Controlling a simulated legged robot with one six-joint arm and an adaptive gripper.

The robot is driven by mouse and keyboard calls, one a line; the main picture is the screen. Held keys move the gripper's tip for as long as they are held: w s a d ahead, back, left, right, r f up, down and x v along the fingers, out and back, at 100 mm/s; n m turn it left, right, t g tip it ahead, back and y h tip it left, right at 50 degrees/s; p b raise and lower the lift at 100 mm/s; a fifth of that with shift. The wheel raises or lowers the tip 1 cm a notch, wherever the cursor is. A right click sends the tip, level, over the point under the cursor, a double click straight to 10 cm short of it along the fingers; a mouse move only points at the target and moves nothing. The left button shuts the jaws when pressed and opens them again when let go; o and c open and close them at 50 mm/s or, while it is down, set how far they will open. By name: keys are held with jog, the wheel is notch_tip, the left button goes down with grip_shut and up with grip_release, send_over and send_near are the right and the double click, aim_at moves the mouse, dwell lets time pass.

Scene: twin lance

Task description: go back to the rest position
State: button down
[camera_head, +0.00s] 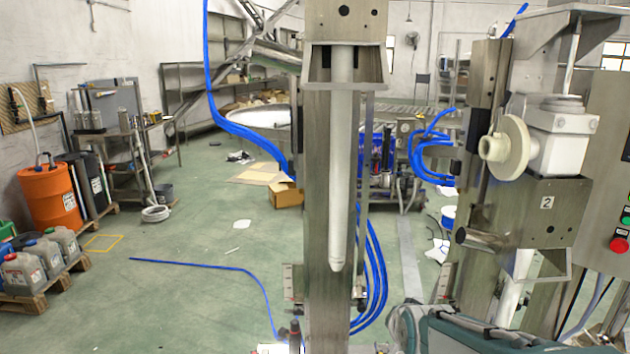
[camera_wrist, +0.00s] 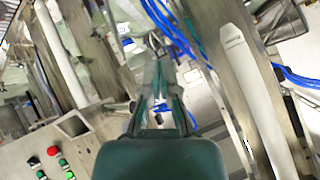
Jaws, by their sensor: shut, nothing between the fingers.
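My gripper (camera_wrist: 160,68) points away from the camera in the wrist view, with its green-grey palm at the bottom and its slim fingers close together. It is shut and empty, with nothing between the fingertips. A white lance (camera_head: 342,160) hangs in front of a steel column in the middle of the head view. A second white lance (camera_head: 515,290) shows at the right, below a bracket marked 2. In the wrist view one white tube (camera_wrist: 250,90) slants at the right and another (camera_wrist: 62,55) at the left. My teal-and-grey arm shows at the bottom right of the head view.
A white valve with a round handwheel (camera_head: 508,148) sits above the bracket. A control panel (camera_head: 612,150) with red and green buttons stands at the far right. Blue hoses (camera_head: 375,270) hang beside the middle column.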

jog(key=s+r+n+g, duration=0.1)
jog(key=s+n+g, duration=0.1)
jog(key=s, duration=0.9)
jog(key=s+r+n+g, duration=0.2)
jog(key=s+n, duration=0.2)
jog(key=s, duration=0.7)
jog(key=shift+s+r, duration=0.15)
jog(key=shift+s, duration=0.25)
